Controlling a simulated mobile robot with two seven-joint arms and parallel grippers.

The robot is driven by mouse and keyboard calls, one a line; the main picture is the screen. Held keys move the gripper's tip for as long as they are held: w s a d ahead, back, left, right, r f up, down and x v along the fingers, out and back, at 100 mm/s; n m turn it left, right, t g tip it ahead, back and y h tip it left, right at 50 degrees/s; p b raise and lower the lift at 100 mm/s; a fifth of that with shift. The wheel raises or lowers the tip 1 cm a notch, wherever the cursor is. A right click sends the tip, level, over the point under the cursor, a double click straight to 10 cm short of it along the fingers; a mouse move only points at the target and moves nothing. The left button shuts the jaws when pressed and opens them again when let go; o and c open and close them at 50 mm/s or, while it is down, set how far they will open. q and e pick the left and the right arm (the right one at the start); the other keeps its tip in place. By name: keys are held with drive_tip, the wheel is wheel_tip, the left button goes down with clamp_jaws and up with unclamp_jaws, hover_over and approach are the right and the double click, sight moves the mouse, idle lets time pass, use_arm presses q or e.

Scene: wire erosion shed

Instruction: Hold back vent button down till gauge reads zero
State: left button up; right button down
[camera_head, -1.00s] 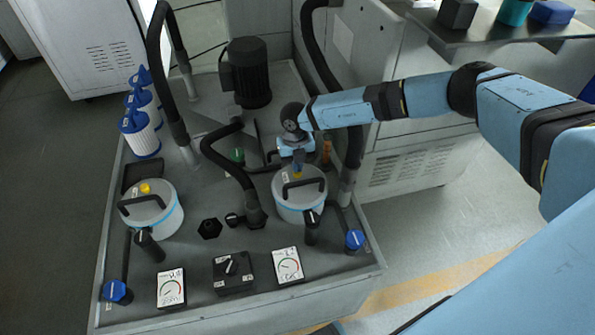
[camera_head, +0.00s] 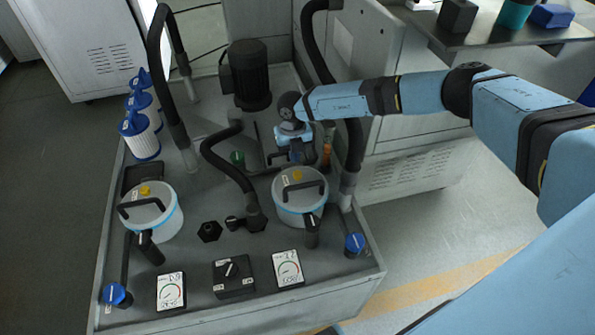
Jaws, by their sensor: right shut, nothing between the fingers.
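Two white filter canisters with blue bands stand on the grey machine top: a left canister (camera_head: 166,225) and a right canister (camera_head: 290,207). Each lid has a black handle and a yellow button, the left button (camera_head: 145,189) and the right button (camera_head: 297,175). My right gripper (camera_head: 297,158) is shut and empty, just beyond the right button in the picture. The button shows clear of the fingertips. A left gauge (camera_head: 171,291) and a right gauge (camera_head: 288,269) sit near the front edge; their readings and labels are too small to read. My left gripper is out of view.
A black selector box (camera_head: 233,283) sits between the gauges. Blue knobs stand at the front left (camera_head: 117,294) and right (camera_head: 354,243). A black hose (camera_head: 228,165) arches between the canisters. A black motor (camera_head: 247,75) and an orange-brown bottle (camera_head: 326,153) stand behind.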

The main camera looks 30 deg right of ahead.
use_arm(q)
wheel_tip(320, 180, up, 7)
drive_tip(key=p, duration=0.8)
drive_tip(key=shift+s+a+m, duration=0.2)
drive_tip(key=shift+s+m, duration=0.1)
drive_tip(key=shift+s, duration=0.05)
use_arm(e)
wheel_tip(320, 180, up, 13)
drive_tip(key=w, duration=0.1)
drive_tip(key=shift+w+d+f, duration=0.15)
